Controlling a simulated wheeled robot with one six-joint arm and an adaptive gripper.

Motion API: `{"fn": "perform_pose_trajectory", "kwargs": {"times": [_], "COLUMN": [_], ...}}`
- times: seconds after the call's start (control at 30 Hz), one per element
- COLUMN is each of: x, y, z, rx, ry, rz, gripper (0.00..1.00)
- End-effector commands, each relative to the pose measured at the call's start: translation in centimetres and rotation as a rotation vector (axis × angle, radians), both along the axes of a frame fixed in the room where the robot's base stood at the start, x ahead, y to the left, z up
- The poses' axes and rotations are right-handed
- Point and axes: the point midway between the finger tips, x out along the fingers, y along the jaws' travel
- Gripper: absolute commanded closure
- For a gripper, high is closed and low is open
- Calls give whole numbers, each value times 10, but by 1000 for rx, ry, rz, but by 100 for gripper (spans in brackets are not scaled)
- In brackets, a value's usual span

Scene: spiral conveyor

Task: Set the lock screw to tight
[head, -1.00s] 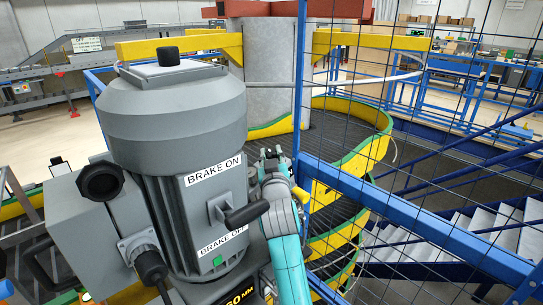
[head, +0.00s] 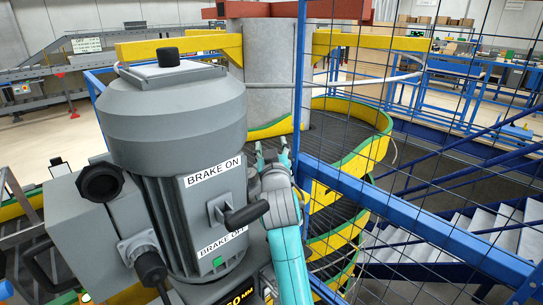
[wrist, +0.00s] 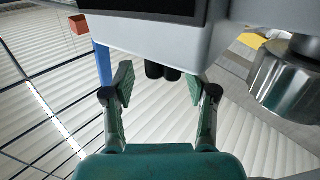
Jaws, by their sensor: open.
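No part is labelled as the lock screw, and I cannot tell for sure which one it is. The grey motor unit (head: 170,125) carries a black round knob (head: 101,182) on its left box, a small black cap (head: 168,56) on top and a black lever (head: 247,213) between the BRAKE ON and BRAKE OFF labels. My gripper (head: 272,153) is open and empty just right of the motor in the picture.
A blue mesh fence (head: 420,232) stands right of my arm. The yellow-edged spiral conveyor (head: 365,155) lies behind. In the wrist view a shiny metal cylinder (wrist: 285,80) is close on the right. A black cable connector (head: 150,268) hangs at the motor's lower left.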

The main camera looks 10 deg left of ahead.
Motion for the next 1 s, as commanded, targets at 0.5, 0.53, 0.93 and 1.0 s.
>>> {"fn": "perform_pose_trajectory", "kwargs": {"times": [0.5, 0.53, 0.93, 1.0], "x": [0, 0, 0, -1], "y": [0, 0, -2, -5], "z": [70, 70, 67, 59], "rx": [-1, -1, -2, -3], "ry": [1, 1, 2, 5], "rz": [-1, -1, -2, -2], "gripper": [43, 43, 43, 43]}}
